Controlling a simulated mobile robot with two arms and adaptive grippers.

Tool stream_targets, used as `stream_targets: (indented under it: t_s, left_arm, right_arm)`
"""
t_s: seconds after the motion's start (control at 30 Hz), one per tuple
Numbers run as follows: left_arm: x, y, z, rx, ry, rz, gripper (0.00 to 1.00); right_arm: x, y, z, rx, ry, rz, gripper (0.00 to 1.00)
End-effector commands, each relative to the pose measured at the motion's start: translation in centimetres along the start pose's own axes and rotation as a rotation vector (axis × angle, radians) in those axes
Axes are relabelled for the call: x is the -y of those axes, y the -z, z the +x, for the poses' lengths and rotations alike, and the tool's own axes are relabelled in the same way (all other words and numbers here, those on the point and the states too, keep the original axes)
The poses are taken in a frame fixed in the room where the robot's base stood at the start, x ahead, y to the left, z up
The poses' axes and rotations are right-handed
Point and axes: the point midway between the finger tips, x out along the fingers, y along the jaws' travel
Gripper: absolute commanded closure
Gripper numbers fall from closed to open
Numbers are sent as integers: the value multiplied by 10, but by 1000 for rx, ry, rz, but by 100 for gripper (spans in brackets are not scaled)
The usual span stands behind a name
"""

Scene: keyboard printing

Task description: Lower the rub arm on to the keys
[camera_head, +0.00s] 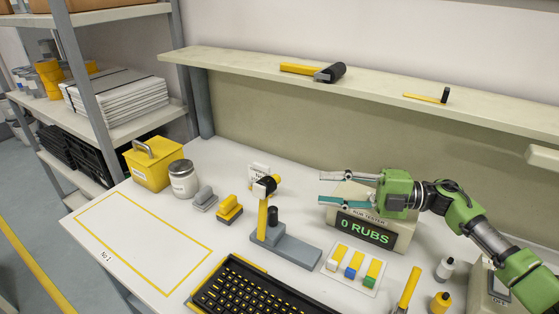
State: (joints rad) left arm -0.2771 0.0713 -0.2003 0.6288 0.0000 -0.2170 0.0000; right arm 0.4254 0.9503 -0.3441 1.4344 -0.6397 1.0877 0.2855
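The rub tester (372,241) is a beige box with a dark display reading "0 RUBS". Left of it is a grey stand (290,250) with a yellow upright arm (262,220), which looks like the rub arm. It stands raised, with a black and yellow head at its top and a short black cylinder beside it. The black keyboard (250,290) with yellow edging lies in front of the stand, cut off by the bottom edge. My green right gripper (321,189) is open and empty, fingers pointing left over the tester, apart from the arm. My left gripper is not in view.
A yellow box (152,164), a jar (184,180) and small grey and yellow blocks stand at the back left. A tray of coloured blocks (352,270), a yellow-handled tool (408,288) and bottles are at front right. The yellow-outlined area (140,240) is clear.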

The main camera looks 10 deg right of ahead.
Motion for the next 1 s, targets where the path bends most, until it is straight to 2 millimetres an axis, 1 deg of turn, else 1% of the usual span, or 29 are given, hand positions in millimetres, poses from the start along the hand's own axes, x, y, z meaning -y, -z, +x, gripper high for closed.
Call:
stream_targets:
  t_s: [0.03, 0.1, 0.17, 0.23, 0.37, 0.53, 0.7, 0.83, 1.0]
  left_arm:
    - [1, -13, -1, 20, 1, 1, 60]
    - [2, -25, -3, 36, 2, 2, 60]
    - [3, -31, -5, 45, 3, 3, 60]
    - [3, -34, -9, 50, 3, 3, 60]
    - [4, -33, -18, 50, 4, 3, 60]
    - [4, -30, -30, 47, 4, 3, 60]
    - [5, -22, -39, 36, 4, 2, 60]
    - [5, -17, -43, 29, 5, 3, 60]
    - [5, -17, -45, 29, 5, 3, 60]
  right_arm:
    - [0, 0, 0, -1, 0, 1, 65]
    - [0, 0, 2, -1, 0, 1, 65]
    - [-1, 1, 7, -2, -1, 1, 65]
    - [-2, 1, 15, -3, -2, 1, 65]
    - [-4, 2, 39, -4, -3, 0, 65]
    - [-5, 1, 77, -3, -4, 1, 65]
    - [-4, 1, 109, -2, -2, 0, 65]
    - [-2, 0, 126, -1, -2, 1, 65]
    - [-1, 0, 137, 0, 0, 0, 65]
